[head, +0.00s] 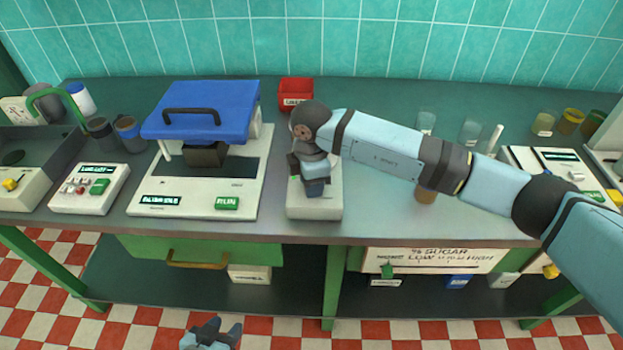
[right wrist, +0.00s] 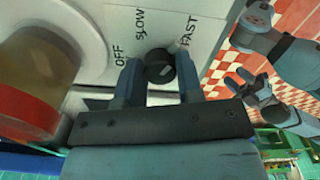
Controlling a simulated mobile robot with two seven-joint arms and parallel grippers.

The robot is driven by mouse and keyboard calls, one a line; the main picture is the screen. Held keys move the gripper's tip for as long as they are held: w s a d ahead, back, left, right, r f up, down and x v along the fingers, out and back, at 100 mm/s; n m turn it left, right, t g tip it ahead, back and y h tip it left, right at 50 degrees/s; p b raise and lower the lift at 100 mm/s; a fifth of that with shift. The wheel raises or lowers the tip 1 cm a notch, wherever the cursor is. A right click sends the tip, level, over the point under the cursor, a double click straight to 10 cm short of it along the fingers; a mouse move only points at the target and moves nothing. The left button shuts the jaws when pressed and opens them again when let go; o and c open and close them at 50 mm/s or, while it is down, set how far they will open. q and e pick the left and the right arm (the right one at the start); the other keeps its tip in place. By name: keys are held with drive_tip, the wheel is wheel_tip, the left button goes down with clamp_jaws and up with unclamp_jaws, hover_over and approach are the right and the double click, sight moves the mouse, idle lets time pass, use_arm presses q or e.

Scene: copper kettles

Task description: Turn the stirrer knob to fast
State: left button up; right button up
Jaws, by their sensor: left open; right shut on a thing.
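The stirrer (head: 322,208) is a pale box at the front of the bench, mostly hidden in the head view by my right arm. In the right wrist view its white panel (right wrist: 110,85) carries the words OFF, SLOW and FAST around a black round knob (right wrist: 160,72). My right gripper (head: 313,188) is shut on the knob, one finger on each side. A pale mark shows on the knob, but I cannot tell which word it points to. My left gripper (head: 212,338) is open and empty, low in front of the bench.
A container with amber contents and a red band (right wrist: 25,105) stands close by the knob in the right wrist view. A blue-lidded machine (head: 200,110) is left of the stirrer, and a red bin (head: 296,92) behind it. Beakers (head: 427,122) stand behind my right arm.

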drive_tip(key=shift+m, duration=0.4)
drive_tip(key=o, duration=0.9)
wheel_tip(320, 180, up, 14)
drive_tip(key=shift+f, duration=0.1)
idle(0.5)
